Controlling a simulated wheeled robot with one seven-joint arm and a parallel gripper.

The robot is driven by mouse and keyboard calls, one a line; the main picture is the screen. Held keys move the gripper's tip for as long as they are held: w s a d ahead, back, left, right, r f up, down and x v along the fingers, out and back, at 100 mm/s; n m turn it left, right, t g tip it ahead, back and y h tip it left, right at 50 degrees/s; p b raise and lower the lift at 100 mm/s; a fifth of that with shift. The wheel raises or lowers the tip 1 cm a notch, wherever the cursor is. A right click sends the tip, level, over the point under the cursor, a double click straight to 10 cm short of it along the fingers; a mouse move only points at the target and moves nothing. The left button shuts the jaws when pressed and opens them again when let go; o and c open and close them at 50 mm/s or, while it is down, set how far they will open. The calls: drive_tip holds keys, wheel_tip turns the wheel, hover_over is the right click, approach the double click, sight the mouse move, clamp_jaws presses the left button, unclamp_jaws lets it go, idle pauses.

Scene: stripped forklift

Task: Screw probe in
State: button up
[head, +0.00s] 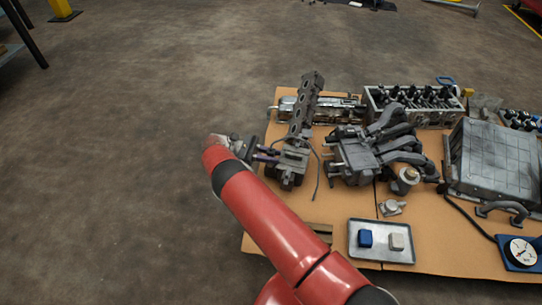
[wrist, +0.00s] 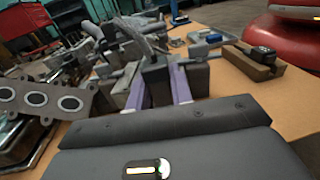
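My gripper (head: 277,156) reaches in from the left, its fingers beside a dark upright block (head: 290,170) at the table's left side. In the wrist view its two purple-sided fingers (wrist: 160,82) stand apart, with grey shapes between and beyond them. I cannot tell whether they grip anything. No probe can be made out clearly. A thin dark cable (head: 317,176) hangs in a curve just right of the block. A gauge (head: 521,252) on a blue base lies at the right front, with a black cable (head: 466,215) running from it toward the engine parts.
The tan table (head: 440,245) holds a long holed part (head: 303,108), a manifold (head: 375,150), a cylinder head (head: 415,106) and a grey box (head: 495,160). A metal tray (head: 381,257) carries a blue and a pale block. A wooden block (wrist: 250,62) bears a black piece.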

sight(271, 150)
drive_tip(key=shift+r, duration=0.15)
wheel_tip(271, 150, up, 20)
drive_tip(key=p, duration=0.4)
drive_tip(key=shift+o, duration=0.4)
